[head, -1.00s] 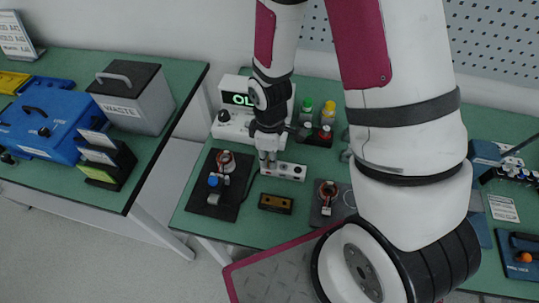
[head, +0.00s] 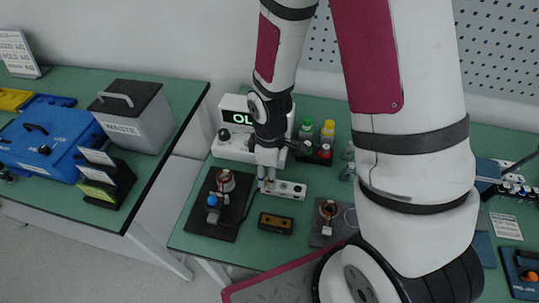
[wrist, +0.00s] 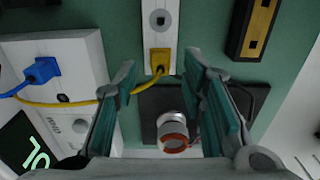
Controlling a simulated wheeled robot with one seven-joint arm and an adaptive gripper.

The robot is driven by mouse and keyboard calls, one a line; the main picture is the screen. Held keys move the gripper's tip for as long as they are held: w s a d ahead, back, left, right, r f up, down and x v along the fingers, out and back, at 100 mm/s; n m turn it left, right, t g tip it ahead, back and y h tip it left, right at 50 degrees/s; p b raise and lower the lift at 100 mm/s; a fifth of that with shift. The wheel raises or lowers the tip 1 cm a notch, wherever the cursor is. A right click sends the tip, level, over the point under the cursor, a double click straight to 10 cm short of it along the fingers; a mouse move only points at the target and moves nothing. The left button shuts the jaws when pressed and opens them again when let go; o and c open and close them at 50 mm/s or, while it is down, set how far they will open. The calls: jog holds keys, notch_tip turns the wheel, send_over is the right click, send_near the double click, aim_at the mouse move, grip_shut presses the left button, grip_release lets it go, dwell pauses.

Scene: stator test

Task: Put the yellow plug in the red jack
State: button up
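The yellow plug (wrist: 160,61) sits at the near end of a white socket strip (wrist: 160,25) in the wrist view. Its yellow cord runs left behind one finger. My gripper (wrist: 160,72) is open, with one finger on each side of the plug and visible gaps between. In the head view my gripper (head: 266,184) is low at the left end of the white strip (head: 288,190). The plug is too small to tell there. A blue plug (wrist: 42,70) is in the white meter box at the left of the wrist view. I cannot make out a red jack.
The meter (head: 236,140) with a lit display stands behind my gripper. A dark plate (head: 222,229) with a copper-wound part is at the left. A brown and black block (head: 275,223) lies in front. Several coloured-top items, one red (head: 324,151), stand at the right.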

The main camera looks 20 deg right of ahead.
notch_tip(320, 180, up, 10)
dwell(0.4)
dwell(0.8)
jog(key=s+d+r+m+t, duration=0.1)
jog(key=s+r+m, duration=0.4)
jog(key=r, duration=0.6)
jog(key=s+d+r+m+t, duration=0.2)
jog(key=s+r+m+t, duration=0.2)
jog(key=r, duration=0.7)
jog(key=s+m, duration=0.2)
jog(key=s, duration=0.1)
jog(key=shift+s+d+r, duration=0.15)
jog(key=shift+r, duration=0.2)
jog(key=shift+d, duration=0.15)
